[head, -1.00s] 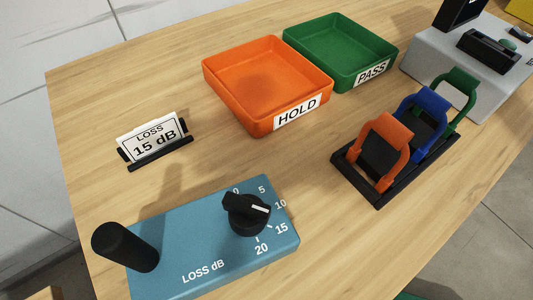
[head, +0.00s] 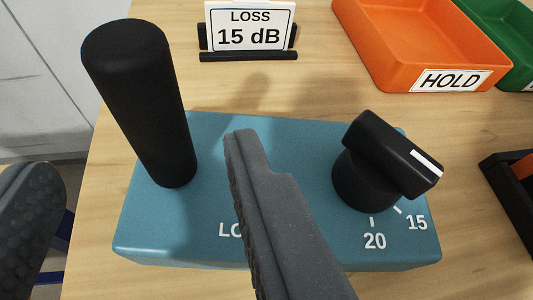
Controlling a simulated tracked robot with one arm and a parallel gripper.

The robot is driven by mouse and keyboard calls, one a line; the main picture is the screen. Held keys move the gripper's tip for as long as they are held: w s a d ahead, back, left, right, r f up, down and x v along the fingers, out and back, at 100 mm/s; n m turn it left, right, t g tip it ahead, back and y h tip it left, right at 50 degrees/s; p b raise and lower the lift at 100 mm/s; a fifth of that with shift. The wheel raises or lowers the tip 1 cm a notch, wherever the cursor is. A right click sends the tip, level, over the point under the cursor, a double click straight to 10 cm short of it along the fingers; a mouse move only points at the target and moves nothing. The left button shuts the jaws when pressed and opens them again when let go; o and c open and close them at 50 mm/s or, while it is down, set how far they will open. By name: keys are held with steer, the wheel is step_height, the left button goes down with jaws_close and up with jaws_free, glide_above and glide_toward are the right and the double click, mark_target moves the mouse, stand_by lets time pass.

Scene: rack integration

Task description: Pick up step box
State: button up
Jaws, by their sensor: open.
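The step box is a blue box (head: 215,205) on the wooden table, marked "LOSS dB". A black upright post handle (head: 140,100) stands on its left end. A black dial knob (head: 385,165) with a white pointer line sits on its right end, near the numbers 15 and 20. My gripper (head: 140,165) is open, with one dark finger at the lower left edge and the other in front of the box's middle. The handle appears between the two fingers in the picture, apart from both. The finger hides part of the box lettering.
A "LOSS 15 dB" sign (head: 248,32) in a black holder stands behind the box. An orange HOLD tray (head: 425,45) and a green tray (head: 515,40) are at the upper right. A dark rack edge (head: 510,190) shows at right. The table's left edge is near.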

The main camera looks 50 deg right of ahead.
mark_target(149, 129)
steer(key=shift+r+x, duration=0.1)
steer(key=shift+x, duration=1.35)
steer(key=shift+r+x, duration=0.15)
steer(key=shift+x, duration=1.3)
jaws_close()
